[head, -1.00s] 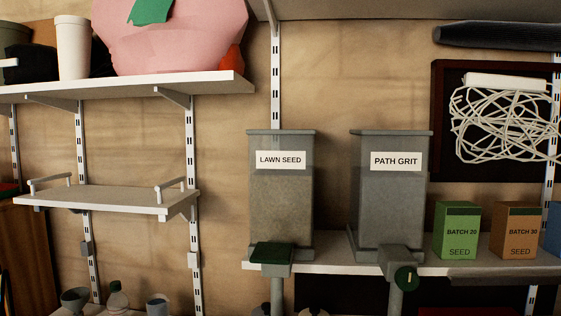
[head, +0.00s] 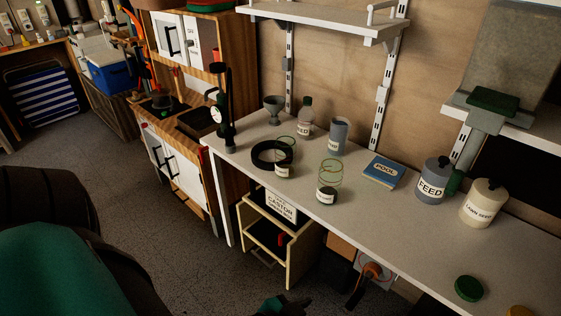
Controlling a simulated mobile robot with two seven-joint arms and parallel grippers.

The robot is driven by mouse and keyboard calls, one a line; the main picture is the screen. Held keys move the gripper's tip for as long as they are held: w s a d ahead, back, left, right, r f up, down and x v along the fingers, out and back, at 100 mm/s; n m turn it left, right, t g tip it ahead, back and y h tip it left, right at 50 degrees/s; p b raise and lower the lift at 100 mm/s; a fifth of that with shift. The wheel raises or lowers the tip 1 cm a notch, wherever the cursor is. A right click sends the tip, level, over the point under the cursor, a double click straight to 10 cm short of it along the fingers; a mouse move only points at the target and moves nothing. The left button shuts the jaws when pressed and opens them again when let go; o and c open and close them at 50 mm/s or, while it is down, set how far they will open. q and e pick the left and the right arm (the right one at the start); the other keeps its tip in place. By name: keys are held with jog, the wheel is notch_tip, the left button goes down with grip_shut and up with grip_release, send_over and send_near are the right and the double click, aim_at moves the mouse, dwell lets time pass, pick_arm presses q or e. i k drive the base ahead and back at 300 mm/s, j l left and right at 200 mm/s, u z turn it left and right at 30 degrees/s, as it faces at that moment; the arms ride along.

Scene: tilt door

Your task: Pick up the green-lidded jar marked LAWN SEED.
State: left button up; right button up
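The jar marked LAWN SEED (head: 481,206) is cream-coloured and stands upright on the white bench at the right. Its top looks cream with a dark knob; I see no green lid on it. A loose green round lid (head: 469,288) lies on the bench in front of it. A grey jar marked FEED (head: 432,183) stands just left of the LAWN SEED jar, with a dark knob on top.
The bench (head: 400,225) also carries a blue POOL box (head: 383,171), wire coils and small pots. A hopper with a green-topped outlet (head: 492,102) overhangs behind the jars. A dark and teal shape fills the lower left. Bench between POOL box and green lid is clear.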

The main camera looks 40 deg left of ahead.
aim_at(285, 146)
jog(key=j, duration=1.3)
jog(key=k+j, duration=0.1)
jog(key=j, duration=1.2)
